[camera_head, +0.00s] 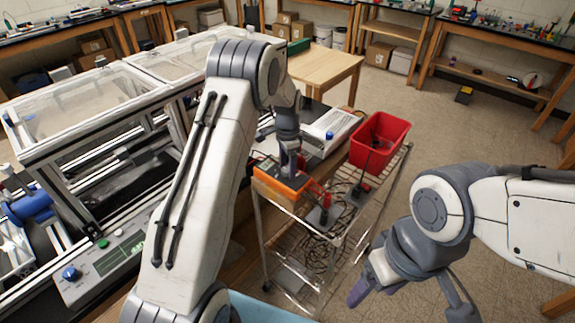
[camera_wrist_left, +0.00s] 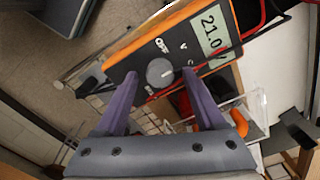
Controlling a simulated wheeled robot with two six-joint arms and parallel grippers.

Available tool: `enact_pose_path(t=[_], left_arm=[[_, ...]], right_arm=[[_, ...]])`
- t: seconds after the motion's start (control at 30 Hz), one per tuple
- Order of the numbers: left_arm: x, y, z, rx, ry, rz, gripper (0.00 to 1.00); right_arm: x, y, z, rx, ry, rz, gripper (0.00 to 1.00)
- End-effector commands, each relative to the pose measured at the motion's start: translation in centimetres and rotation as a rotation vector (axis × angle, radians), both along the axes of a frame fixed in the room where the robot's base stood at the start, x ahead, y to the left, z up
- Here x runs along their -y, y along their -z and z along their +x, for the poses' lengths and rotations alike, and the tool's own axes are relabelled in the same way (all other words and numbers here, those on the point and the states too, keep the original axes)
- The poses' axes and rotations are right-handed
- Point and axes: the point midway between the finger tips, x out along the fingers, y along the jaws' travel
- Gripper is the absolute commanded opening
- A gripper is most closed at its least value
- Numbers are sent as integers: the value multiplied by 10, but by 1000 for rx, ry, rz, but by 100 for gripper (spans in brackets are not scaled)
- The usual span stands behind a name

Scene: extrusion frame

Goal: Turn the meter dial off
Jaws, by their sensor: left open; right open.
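In the left wrist view the meter (camera_wrist_left: 138,50) has a dark face, a lit display (camera_wrist_left: 214,30) reading about 21.0, an OFF mark and a round grey dial (camera_wrist_left: 160,72). My left gripper (camera_head: 293,166) is over the meter. In the left wrist view its two purple fingers (camera_wrist_left: 159,77) are open, one on either side of the dial; I cannot tell whether they touch it. My right gripper (camera_head: 412,298) is open and empty, right of the cart.
Red and black leads (camera_wrist_left: 262,22) run by the meter, and more cables hang on the cart. A framed machine (camera_head: 90,110) stands at left. Floor right of the cart is open.

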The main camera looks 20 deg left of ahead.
Motion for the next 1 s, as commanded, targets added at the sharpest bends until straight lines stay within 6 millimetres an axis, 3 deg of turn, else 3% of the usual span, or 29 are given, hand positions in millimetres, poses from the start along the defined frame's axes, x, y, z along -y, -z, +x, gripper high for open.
enact_pose_path(t=[0.03,0.2,0.23,0.63,1.0], left_arm=[[0,0,0,0,0,0,68],[0,0,0,0,0,0,3],[0,0,0,0,0,0,0],[0,0,1,1,-67,0,0],[-1,0,1,1,-355,-1,0]], right_arm=[[0,0,0,0,0,0,72],[0,0,0,0,0,0,72],[0,0,0,0,0,0,72],[0,2,0,0,0,0,72],[0,9,0,0,0,0,72]])
